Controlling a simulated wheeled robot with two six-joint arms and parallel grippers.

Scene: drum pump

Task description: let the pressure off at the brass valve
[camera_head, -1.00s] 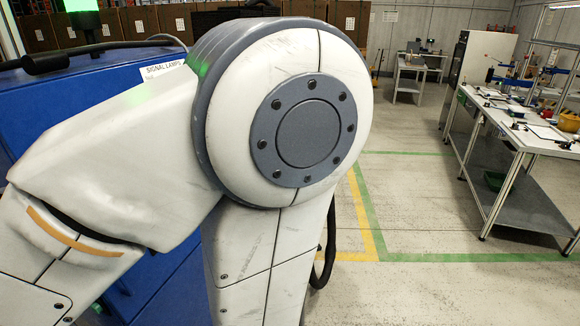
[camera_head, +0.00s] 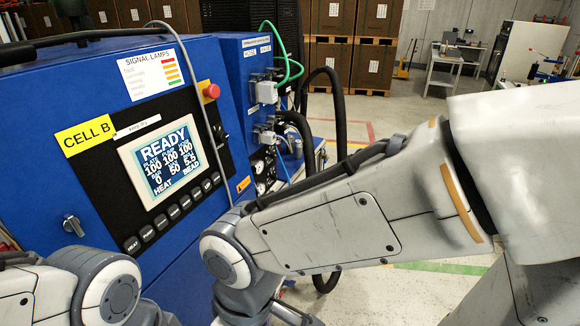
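I cannot make out the brass valve in the head view. The blue machine (camera_head: 180,60) fills the left and middle, with a lit display (camera_head: 163,160) reading READY, HEAT and BEAD. Small gauges (camera_head: 260,166) and fittings sit on its side panel, partly behind my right arm. My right arm reaches in from the right across the front of the machine, its wrist low in the middle. My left arm shows only at the lower left corner. Neither gripper's fingers can be seen.
A red button (camera_head: 211,91) sticks out of the machine's control panel, and a black knob (camera_head: 73,225) sits at its lower left. Green and black hoses (camera_head: 338,110) loop out from the side. Stacked boxes (camera_head: 375,50) stand behind. Open floor lies beyond my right arm.

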